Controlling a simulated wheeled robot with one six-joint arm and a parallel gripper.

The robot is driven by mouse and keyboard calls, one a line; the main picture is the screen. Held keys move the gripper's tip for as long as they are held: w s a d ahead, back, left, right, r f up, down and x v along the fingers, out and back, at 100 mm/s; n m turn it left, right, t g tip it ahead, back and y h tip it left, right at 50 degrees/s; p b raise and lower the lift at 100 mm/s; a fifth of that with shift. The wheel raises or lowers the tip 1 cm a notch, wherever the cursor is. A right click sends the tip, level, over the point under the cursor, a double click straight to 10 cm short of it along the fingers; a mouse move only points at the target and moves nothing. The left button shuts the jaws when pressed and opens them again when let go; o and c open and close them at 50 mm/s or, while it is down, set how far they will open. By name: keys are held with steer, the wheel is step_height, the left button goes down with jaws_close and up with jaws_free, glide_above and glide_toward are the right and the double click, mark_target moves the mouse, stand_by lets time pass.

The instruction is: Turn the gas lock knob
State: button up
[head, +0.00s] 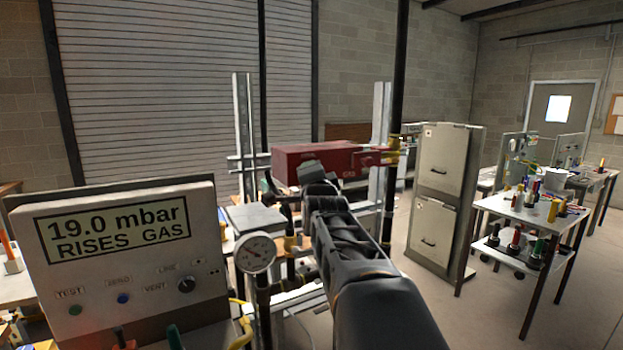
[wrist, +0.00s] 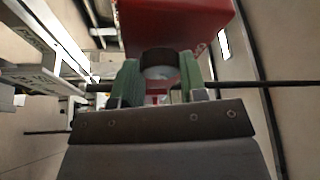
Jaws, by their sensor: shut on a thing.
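A red gas lock box (head: 330,157) marked "GAS" stands on a metal frame at the middle of the head view. It fills the top of the wrist view (wrist: 175,22). A round dark knob with a grey face (wrist: 158,64) sits in front of the box in the wrist view. My gripper (wrist: 160,75) has its green fingers on both sides of the knob and is shut on it. In the head view my gripper (head: 312,172) reaches up to the front of the box and hides the knob. The knob's turn angle cannot be read.
A panel reading "19.0 mbar RISES GAS" (head: 120,245) stands at the left. A round gauge (head: 255,252) is beside it, left of my arm. A filing cabinet (head: 440,195) and a cart with tools (head: 520,210) stand at the right. Open floor lies before them.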

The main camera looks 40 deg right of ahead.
steer(key=shift+r+m+g+y+p, duration=0.15)
steer(key=shift+m+g+p, duration=0.3)
steer(key=shift+m+p, duration=0.75)
steer(key=shift+r+m+g+y+p, duration=0.15)
steer(key=shift+m+g+p, duration=0.3)
steer(key=shift+m+p, duration=0.75)
steer(key=shift+f, duration=0.1)
steer(key=o, duration=0.9)
steer(key=shift+p+v, duration=3.2)
steer(key=shift+v, duration=3.75)
